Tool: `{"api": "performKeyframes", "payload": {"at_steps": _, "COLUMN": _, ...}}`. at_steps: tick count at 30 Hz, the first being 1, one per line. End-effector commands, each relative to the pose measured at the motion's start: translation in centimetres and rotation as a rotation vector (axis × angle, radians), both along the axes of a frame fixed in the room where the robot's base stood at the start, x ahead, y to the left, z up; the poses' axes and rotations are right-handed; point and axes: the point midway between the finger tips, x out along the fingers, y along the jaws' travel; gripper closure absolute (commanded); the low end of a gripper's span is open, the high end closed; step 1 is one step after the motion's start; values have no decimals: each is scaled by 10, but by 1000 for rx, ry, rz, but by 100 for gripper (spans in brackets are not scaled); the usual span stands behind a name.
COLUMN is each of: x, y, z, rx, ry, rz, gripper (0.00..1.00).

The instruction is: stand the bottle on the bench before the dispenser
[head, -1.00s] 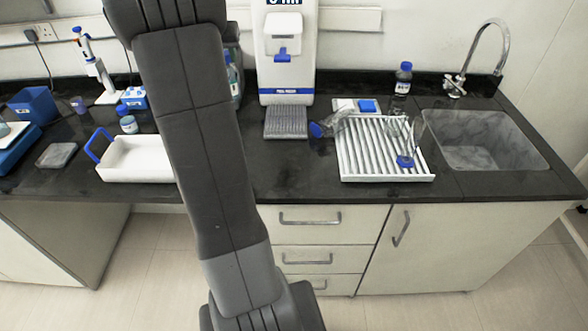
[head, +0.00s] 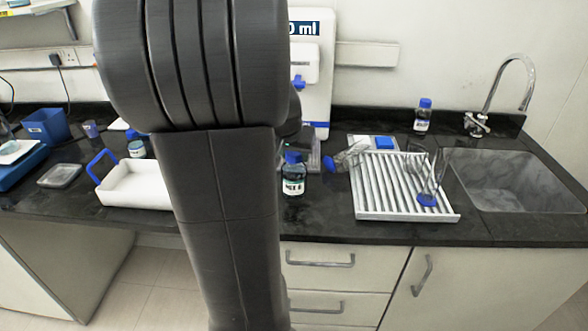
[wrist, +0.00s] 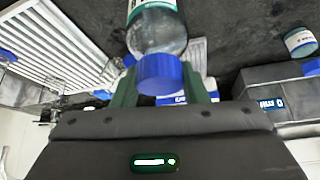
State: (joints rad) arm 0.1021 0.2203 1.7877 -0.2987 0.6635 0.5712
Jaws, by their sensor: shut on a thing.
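The bottle (head: 293,178) is clear with a blue cap and a pale label. It appears upright over the bench, just in front of the dispenser. My gripper (wrist: 165,88) is shut on the bottle near its blue cap, with a dark green finger on each side in the wrist view. I cannot tell whether the bottle's base touches the bench. The dispenser (head: 318,95) is white with a blue lever; my arm hides its left part. My arm also hides most of my gripper in the head view.
A white drying rack (head: 385,200) with glassware lies right of the bottle, beside the sink (head: 515,180). A white tray (head: 135,188) with a blue handle is at left. Another blue-capped bottle (head: 423,118) stands at the back. Dark bench is clear in front of the bottle.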

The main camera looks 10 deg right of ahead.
Motion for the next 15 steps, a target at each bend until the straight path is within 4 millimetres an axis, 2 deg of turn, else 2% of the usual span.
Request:
{"api": "performKeyframes", "payload": {"at_steps": 7, "x": 0, "y": 0, "z": -32, "rx": -2, "ry": 2, "rz": 2, "gripper": 100}}
{"api": "performKeyframes", "payload": {"at_steps": 15, "x": 1, "y": 0, "z": -37, "rx": -1, "ry": -3, "rz": 1, "gripper": 100}}
